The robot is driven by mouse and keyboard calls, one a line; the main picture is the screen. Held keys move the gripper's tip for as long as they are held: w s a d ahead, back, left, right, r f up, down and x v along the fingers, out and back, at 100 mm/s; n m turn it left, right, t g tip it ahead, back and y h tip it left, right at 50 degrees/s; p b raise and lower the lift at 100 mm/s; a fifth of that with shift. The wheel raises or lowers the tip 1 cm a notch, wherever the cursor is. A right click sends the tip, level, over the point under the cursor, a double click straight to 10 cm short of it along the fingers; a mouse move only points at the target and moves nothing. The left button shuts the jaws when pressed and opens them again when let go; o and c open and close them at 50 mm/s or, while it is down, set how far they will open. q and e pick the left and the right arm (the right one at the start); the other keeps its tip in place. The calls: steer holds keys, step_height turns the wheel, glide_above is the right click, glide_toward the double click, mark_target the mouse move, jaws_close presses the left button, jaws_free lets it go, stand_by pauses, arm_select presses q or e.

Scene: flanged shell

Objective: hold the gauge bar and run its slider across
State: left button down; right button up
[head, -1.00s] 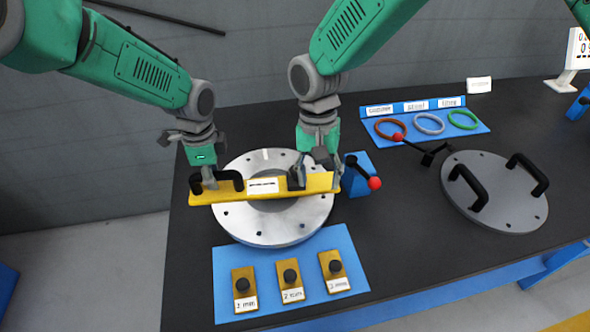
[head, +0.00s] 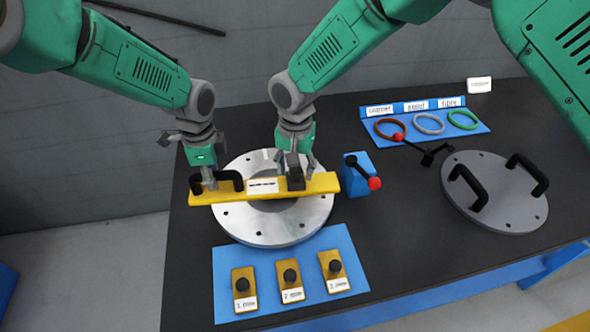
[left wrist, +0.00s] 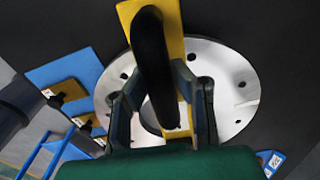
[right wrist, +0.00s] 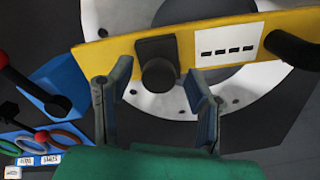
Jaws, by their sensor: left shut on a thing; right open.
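The yellow gauge bar (head: 265,188) lies across the top of the grey round flange (head: 262,227). My left gripper (head: 208,180) is shut on the black handle (left wrist: 152,60) at the bar's left end. The dark slider (head: 295,179) with its round knob (right wrist: 158,75) sits on the bar, right of the white label (right wrist: 228,42). My right gripper (right wrist: 160,95) is open, with its fingers on either side of the knob and apart from it in the right wrist view. The right gripper also shows in the head view (head: 296,160), just behind the slider.
A blue block with a red-knobbed lever (head: 358,175) stands close right of the bar. A blue mat (head: 240,262) with three yellow gauge pieces lies in front. A grey cover with two handles (head: 495,195) lies right. Coloured rings sit on a blue tray (head: 480,127) behind.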

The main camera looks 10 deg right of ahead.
steer(key=shift+f, duration=0.45)
steer(key=shift+c, duration=0.3)
jaws_close()
steer(key=d, duration=0.7)
steer(key=shift+s+d, duration=0.1)
steer(key=shift+s, duration=0.2)
steer(key=shift+o, duration=0.3)
jaws_free()
steer(key=shift+a, duration=0.2)
steer(key=shift+r, duration=0.15)
